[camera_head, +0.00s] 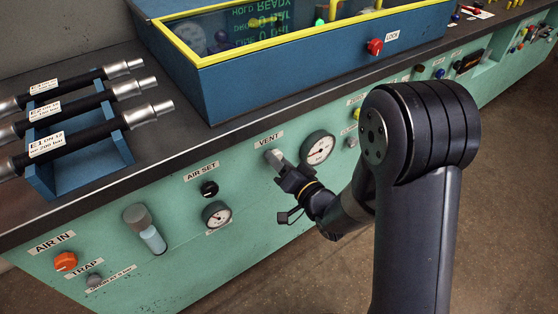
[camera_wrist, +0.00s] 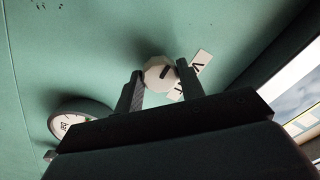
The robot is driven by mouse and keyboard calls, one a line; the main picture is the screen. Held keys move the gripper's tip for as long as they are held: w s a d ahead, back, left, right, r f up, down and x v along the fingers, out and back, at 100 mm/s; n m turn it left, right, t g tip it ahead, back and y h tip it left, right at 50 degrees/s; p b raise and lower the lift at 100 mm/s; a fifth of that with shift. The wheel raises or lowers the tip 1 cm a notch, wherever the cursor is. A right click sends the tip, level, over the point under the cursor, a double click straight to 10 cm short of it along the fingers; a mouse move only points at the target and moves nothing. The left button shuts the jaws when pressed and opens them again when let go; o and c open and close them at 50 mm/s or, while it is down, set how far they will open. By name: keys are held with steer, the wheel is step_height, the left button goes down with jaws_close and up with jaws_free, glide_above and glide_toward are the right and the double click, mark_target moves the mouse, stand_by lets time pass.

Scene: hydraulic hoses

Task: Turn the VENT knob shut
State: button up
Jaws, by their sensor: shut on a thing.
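The VENT knob (camera_wrist: 159,74) is a pale, many-sided knob with a dark mark on its face, on the green panel. In the wrist view it sits between the two fingertips of my gripper (camera_wrist: 160,80), which is shut on it. The VENT label (camera_wrist: 196,70) shows just beside the right finger, partly covered by it. In the head view my gripper (camera_head: 276,160) reaches the panel just below the VENT label (camera_head: 269,140), and the fingers largely hide the knob there.
A round gauge (camera_head: 318,148) sits close to the right of my gripper, and it also shows in the wrist view (camera_wrist: 78,118). The AIR SET knob (camera_head: 209,189) and its gauge (camera_head: 216,214) are to the left. The dark bench edge (camera_head: 225,138) runs above the panel.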

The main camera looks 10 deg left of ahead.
steer(key=shift+c, duration=1.3)
steer(key=shift+f+b, duration=0.1)
steer(key=shift+b, duration=0.2)
steer(key=shift+n+b, duration=8.7)
steer(key=shift+n, duration=0.3)
steer(key=o, duration=1)
